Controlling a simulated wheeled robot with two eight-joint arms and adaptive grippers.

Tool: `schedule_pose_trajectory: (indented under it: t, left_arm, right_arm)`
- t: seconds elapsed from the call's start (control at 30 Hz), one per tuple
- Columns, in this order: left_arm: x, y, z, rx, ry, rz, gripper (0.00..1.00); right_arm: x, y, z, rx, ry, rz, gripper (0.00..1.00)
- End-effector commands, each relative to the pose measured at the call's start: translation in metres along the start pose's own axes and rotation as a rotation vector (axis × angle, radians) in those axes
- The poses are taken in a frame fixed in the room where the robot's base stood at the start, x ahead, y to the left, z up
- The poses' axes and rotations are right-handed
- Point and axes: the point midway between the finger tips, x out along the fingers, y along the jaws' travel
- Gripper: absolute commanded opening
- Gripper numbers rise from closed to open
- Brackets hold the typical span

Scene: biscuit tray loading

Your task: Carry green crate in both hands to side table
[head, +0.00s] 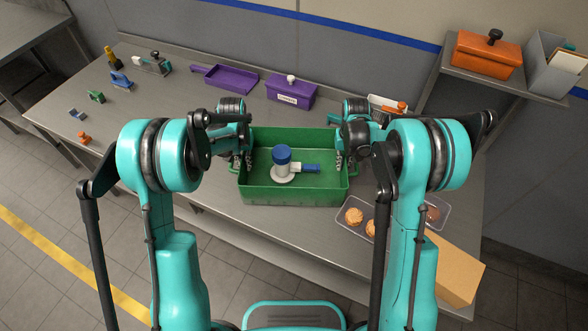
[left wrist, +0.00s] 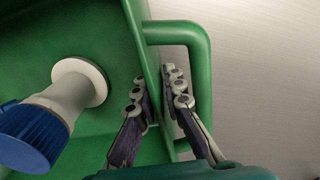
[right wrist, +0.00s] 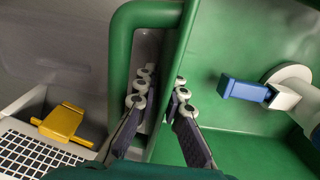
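The green crate (head: 330,188) is in the middle of the steel table, upright; I cannot tell whether it touches the tabletop. It holds a blue-and-white cylindrical piece (head: 282,160) and a small blue-and-white part (head: 308,168). My left gripper (head: 237,160) is at its left wall, and my right gripper (head: 347,160) is at its right wall. In the left wrist view the fingers (left wrist: 153,90) close on the wall, one inside, one between wall and handle (left wrist: 203,80). In the right wrist view the fingers (right wrist: 164,85) straddle the other wall closely, beside its handle (right wrist: 118,70).
A purple tray (head: 228,79) and purple box (head: 291,93) are behind the crate. A clear tray of biscuits (head: 354,216) is at its front right. A raised shelf at right bears an orange box (head: 487,58). Small tools lie on the left of the table.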

Motion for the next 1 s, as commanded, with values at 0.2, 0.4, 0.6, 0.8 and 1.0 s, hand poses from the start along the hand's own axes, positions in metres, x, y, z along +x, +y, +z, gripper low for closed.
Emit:
schedule_pose_trajectory:
  t: [0.2, 0.4, 0.6, 0.8, 1.0]
  left_arm:
    - [0.0, 0.0, 0.0, 0.0, 0.0, 0.0, 0.0]
    - [0.0, 0.0, 0.0, 0.0, 0.0, 0.0, 0.0]
    - [-0.002, 0.0, 0.0, 0.0, 0.0, 0.0, 0.0]
    - [-0.009, 0.0, 0.0, 0.0, 0.0, 0.0, 0.0]
    - [-0.026, 0.0, 0.0, 0.0, 0.0, 0.0, 0.0]
  right_arm:
    - [0.0, 0.0, 0.0, 0.0, 0.0, 0.0, 0.0]
    - [0.0, 0.0, 0.0, 0.0, 0.0, 0.0, 0.0]
    - [-0.002, 0.0, 0.0, 0.0, 0.0, 0.0, 0.0]
    - [-0.009, 0.0, 0.0, 0.0, 0.0, 0.0, 0.0]
    - [-0.026, 0.0, 0.0, 0.0, 0.0, 0.0, 0.0]
